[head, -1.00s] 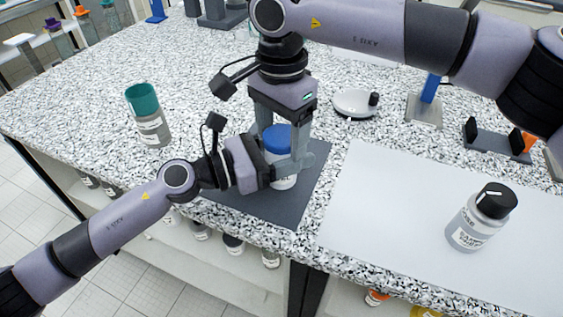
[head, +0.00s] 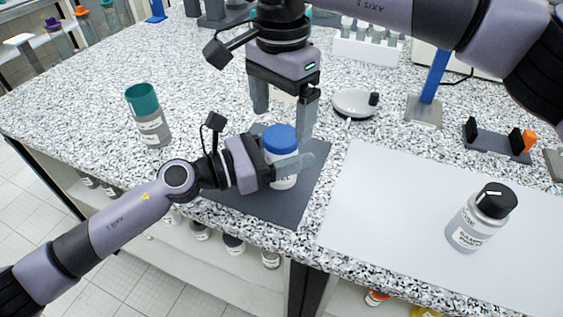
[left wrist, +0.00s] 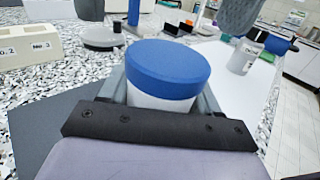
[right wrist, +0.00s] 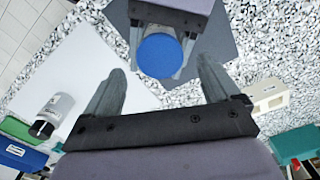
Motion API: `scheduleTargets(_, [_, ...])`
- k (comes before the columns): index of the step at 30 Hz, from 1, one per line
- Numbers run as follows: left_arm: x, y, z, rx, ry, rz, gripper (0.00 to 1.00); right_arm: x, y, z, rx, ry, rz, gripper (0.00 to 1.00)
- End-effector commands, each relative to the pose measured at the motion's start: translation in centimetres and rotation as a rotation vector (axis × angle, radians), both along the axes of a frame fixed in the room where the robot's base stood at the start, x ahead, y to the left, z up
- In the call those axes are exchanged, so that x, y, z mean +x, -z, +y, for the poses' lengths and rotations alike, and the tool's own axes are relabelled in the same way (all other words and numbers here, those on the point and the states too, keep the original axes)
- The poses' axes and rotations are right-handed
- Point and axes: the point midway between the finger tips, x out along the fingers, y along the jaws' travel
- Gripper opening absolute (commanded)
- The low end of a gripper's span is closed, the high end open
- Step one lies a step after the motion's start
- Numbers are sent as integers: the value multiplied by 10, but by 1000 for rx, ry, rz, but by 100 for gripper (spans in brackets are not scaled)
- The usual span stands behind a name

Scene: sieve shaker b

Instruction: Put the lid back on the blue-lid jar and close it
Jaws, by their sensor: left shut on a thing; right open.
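The blue-lid jar (head: 284,180) stands upright on the dark grey mat (head: 262,205). Its blue lid (head: 281,138) sits level on top; it also shows in the left wrist view (left wrist: 167,68) and from above in the right wrist view (right wrist: 159,56). I cannot tell how tightly the lid is on. My left gripper (head: 291,165) is shut around the white jar body below the lid, its fingers on both sides. My right gripper (head: 283,110) is open and empty, above and behind the lid, apart from it; its fingers (right wrist: 160,88) show spread in the right wrist view.
A teal-lid jar (head: 150,120) stands to the left. A black-lid jar (head: 476,220) stands on the white sheet (head: 380,215) to the right. A round silver scale-like dish (head: 353,104) and a blue-post stand (head: 424,108) are behind. The counter's front edge is close to the mat.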

Motion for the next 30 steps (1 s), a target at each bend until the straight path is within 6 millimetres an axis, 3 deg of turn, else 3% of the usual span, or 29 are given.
scheduleTargets(7, [0,0,0,-1,0,0,0,0,-4,0,0,-1,1,89])
scheduleTargets(9, [0,0,0,-1,0,0,0,0,-3,0,0,-1,1,100])
scheduleTargets(18, [0,0,0,-1,0,0,0,0,-8,0,0,-1,0,100])
scheduleTargets(23, [0,0,0,-1,0,0,0,0,-31,0,0,0,-3,100])
scheduleTargets(30, [0,0,0,-1,0,0,0,0,-84,1,1,0,-2,100])
